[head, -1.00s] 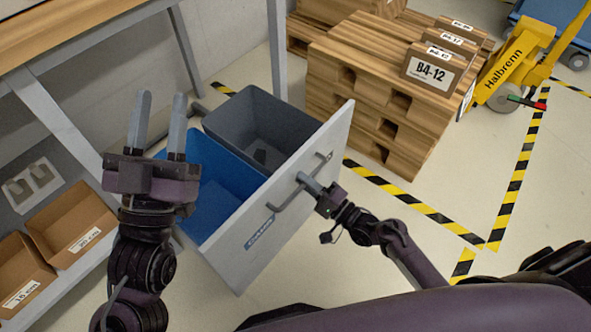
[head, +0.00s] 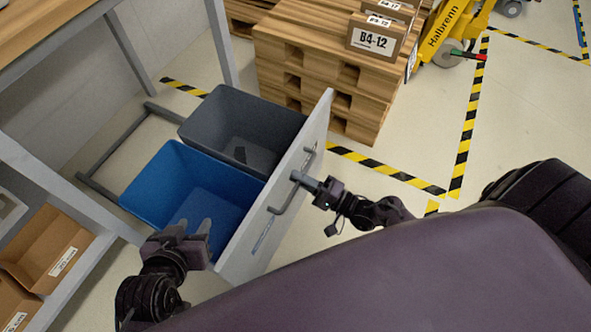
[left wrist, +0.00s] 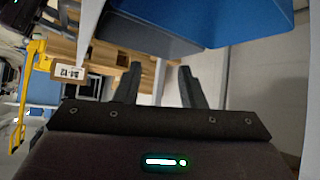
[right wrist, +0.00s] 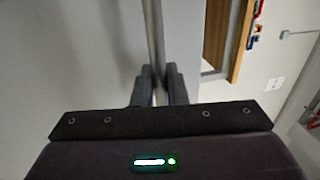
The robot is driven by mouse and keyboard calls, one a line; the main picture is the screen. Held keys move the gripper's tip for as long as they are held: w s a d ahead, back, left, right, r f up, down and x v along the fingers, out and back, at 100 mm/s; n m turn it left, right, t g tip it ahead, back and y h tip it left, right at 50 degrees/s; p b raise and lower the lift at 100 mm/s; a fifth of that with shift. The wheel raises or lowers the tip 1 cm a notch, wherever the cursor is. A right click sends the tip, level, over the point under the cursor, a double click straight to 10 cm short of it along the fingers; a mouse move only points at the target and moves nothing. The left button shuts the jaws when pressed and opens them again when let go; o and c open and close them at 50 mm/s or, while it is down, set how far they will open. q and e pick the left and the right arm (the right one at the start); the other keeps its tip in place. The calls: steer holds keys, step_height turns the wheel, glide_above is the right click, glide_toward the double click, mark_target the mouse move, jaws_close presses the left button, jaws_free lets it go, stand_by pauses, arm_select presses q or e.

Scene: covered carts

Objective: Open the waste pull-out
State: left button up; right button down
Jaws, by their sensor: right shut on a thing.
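The waste pull-out stands well out from under the bench, its pale front panel (head: 272,205) facing right. Behind the panel sit a blue bin (head: 150,185) and a dark grey bin (head: 225,115). My right gripper (head: 308,182) is shut on the bar handle (head: 284,205) on the panel's outer face; the handle bar (right wrist: 154,40) runs between its fingers in the right wrist view. My left gripper (head: 195,230) is open and empty at the near edge of the blue bin, with its fingers apart in the left wrist view (left wrist: 158,85). I cannot tell whether it touches the bin.
Wooden pallets (head: 315,70) bearing labelled boxes (head: 375,38) stand behind the pull-out. A yellow pallet truck (head: 445,30) is at the back right. Cardboard trays (head: 50,250) sit on a shelf at left. Floor right of the panel is open, with striped tape (head: 385,172).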

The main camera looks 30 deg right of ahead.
arm_select(q)
steer(key=shift+s+f, duration=0.2)
arm_select(e)
steer(key=shift+s, duration=0.1)
steer(key=c, duration=1.8)
jaws_free()
